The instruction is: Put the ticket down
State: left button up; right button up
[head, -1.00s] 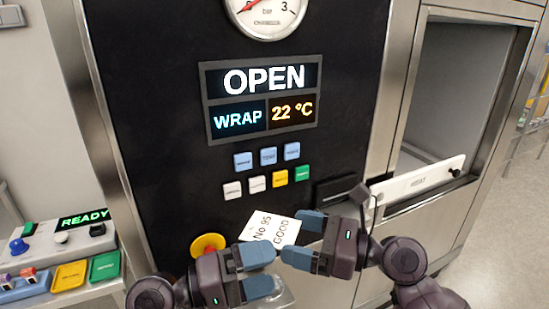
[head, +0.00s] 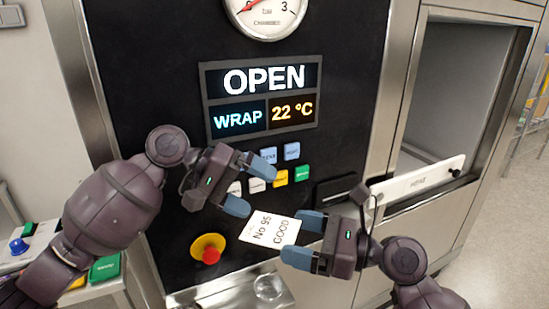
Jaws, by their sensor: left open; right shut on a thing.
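The ticket (head: 265,229) is a small white card printed "No 95 GOOD". It is in the middle of the head view, in front of the black panel. My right gripper (head: 298,238) is shut on the ticket at its right edge. My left gripper (head: 243,183) is open and empty, above and to the left of the ticket. Its fingers are in front of the panel's button rows and hide part of them.
The black panel has a display (head: 264,97) reading OPEN, WRAP, 22 °C. A red knob on a yellow disc (head: 209,250) sits below left. A metal ledge (head: 222,291) with a clear round dish (head: 269,288) is below. An open chamber (head: 450,90) is at right.

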pick_arm(q)
notch_tip(320, 180, up, 3)
jog(key=m+t+y, duration=0.1)
jog(key=m+y, duration=1.1)
jog(key=m, duration=0.8)
send_near(274, 227)
jog(key=f, duration=0.8)
jog(key=shift+s+f, duration=0.1)
jog(key=shift+s, duration=0.15)
jog(key=c, duration=0.8)
jog(key=shift+o, duration=0.2)
pick_arm(e)
jog(key=o, duration=0.8)
jog(key=shift+c, duration=0.2)
